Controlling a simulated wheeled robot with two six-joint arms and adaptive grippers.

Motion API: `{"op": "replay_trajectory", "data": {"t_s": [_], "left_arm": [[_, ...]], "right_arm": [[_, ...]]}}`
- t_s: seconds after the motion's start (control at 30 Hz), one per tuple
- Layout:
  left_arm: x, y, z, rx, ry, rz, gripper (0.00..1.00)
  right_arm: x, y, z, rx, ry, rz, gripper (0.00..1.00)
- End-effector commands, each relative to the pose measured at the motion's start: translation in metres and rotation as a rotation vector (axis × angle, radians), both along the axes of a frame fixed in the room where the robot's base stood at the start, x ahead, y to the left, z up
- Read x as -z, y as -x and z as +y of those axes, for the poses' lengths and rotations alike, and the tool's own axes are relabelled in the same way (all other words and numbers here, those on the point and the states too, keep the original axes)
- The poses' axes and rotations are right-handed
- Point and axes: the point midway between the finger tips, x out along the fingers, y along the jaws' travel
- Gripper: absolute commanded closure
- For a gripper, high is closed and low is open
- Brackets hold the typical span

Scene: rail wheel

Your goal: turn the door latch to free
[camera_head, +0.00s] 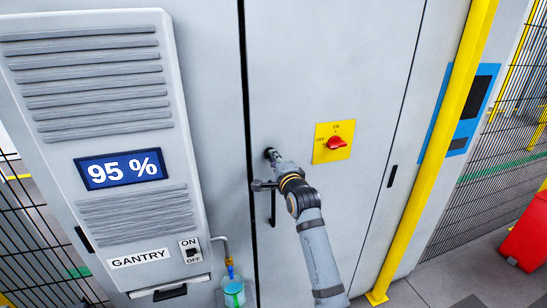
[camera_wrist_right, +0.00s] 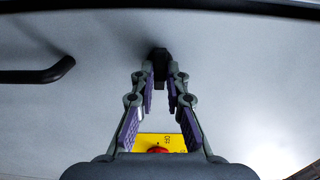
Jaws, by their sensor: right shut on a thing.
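The door latch (camera_wrist_right: 159,57) is a small black knob on the grey cabinet door (camera_head: 345,60). In the wrist view it sits between the fingertips of my right gripper (camera_wrist_right: 161,82), which is shut on it. In the head view my right gripper (camera_head: 277,160) reaches the door left of the yellow switch plate, and its fingers and wrist hide most of the latch. The latch's exact angle cannot be told. My left gripper is in neither view.
A black door handle (camera_wrist_right: 40,73) lies beside the latch. A yellow plate (camera_head: 322,153) carries a red rotary switch (camera_head: 337,143). A grey panel (camera_head: 110,120) reading 95 % stands at left, a yellow post (camera_head: 432,150) at right.

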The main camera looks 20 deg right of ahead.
Motion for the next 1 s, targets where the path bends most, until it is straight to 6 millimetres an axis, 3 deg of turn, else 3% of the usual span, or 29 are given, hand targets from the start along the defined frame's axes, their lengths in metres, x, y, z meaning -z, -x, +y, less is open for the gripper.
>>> {"op": "replay_trajectory", "data": {"t_s": [0.57,1.0], "left_arm": [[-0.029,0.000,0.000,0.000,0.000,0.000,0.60],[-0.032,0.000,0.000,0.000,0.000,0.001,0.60]], "right_arm": [[-0.001,0.000,0.000,0.000,-0.374,0.015,1.00],[-0.001,0.000,0.000,0.000,-0.431,0.016,1.00]]}}
